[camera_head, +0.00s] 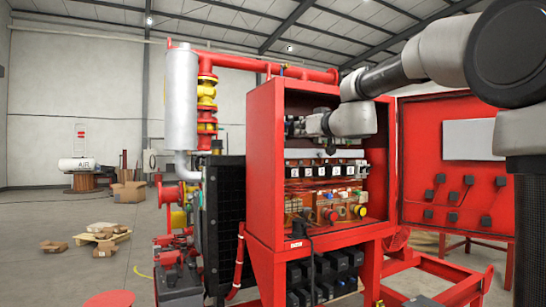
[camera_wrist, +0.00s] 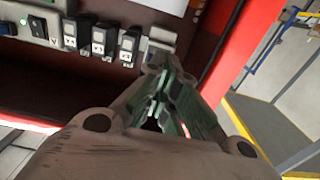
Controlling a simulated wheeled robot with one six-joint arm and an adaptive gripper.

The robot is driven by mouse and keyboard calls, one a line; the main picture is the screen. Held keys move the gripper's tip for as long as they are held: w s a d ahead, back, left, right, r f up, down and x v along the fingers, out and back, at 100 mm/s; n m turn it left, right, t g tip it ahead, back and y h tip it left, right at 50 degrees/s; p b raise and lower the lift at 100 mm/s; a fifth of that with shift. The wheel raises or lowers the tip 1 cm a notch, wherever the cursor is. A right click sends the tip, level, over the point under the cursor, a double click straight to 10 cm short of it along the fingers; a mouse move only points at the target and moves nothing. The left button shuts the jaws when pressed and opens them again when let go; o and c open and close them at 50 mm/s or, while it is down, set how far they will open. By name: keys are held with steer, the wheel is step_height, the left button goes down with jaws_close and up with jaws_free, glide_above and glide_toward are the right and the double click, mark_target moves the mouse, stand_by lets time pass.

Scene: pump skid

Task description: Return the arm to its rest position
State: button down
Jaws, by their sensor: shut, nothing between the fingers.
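My arm (camera_head: 400,75) reaches in from the upper right to the open red cabinet (camera_head: 264,165). My gripper (camera_head: 293,127) is at the upper part of the cabinet opening, above a row of small modules (camera_head: 325,170). In the wrist view my gripper (camera_wrist: 163,72) has its green-grey fingers together with nothing held. The fingers point toward the right end of the module row (camera_wrist: 102,40). Whether the fingertips touch the rightmost module cannot be told. A green light (camera_wrist: 23,22) shows at the left of the row.
The cabinet's red side wall (camera_wrist: 240,50) stands close at the right of my gripper in the wrist view. The open door (camera_head: 455,160) is to the right of the cabinet. Red pipework (camera_head: 235,62) runs above. Cardboard boxes (camera_head: 130,191) lie on the floor at left, with open floor around.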

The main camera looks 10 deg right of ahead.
steer(key=s+f+m+g, duration=0.1)
steer(key=s+f+g, duration=0.4)
steer(key=f, duration=0.5)
steer(key=s+f+m+g, duration=0.2)
steer(key=s+f+g, duration=0.1)
steer(key=s+f, duration=0.6)
steer(key=s+d+f+g+h, duration=0.1)
steer(key=s+d+f, duration=0.3)
steer(key=s, duration=0.5)
steer(key=s+d+f+g+h, duration=0.2)
steer(key=s+d+f, duration=0.3)
steer(key=s, duration=0.4)
steer(key=s+d+f+g+h, duration=0.2)
steer(key=s+d+f, duration=0.2)
steer(key=s+f, duration=0.2)
steer(key=s, duration=0.2)
steer(key=shift+s+d+m+h, duration=0.3)
steer(key=shift+s+d, duration=0.1)
